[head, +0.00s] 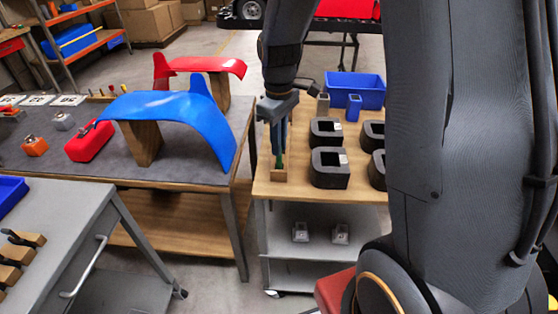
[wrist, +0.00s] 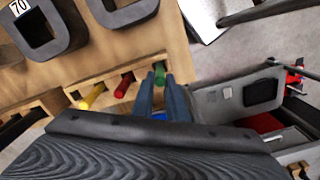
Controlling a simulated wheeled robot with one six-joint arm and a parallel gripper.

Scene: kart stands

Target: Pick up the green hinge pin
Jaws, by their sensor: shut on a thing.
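The green hinge pin (wrist: 160,72) shows at my fingertips in the wrist view, the last in a row beside a red pin (wrist: 124,84) and a yellow pin (wrist: 93,97). My gripper (wrist: 161,82) is shut on the green pin, with a finger on each side of it. In the head view my gripper (head: 279,145) points down over a small wooden rack (head: 279,176) at the front left of the wooden cart top. A bit of green shows just above the rack. The pin's lower end is hidden, and I cannot tell whether it is still seated.
Several black hollow blocks (head: 330,168) stand just right of the rack. A blue bin (head: 355,88) is at the back of the cart. A grey bench (head: 190,112) with blue and red curved panels stands to the left, across a narrow gap.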

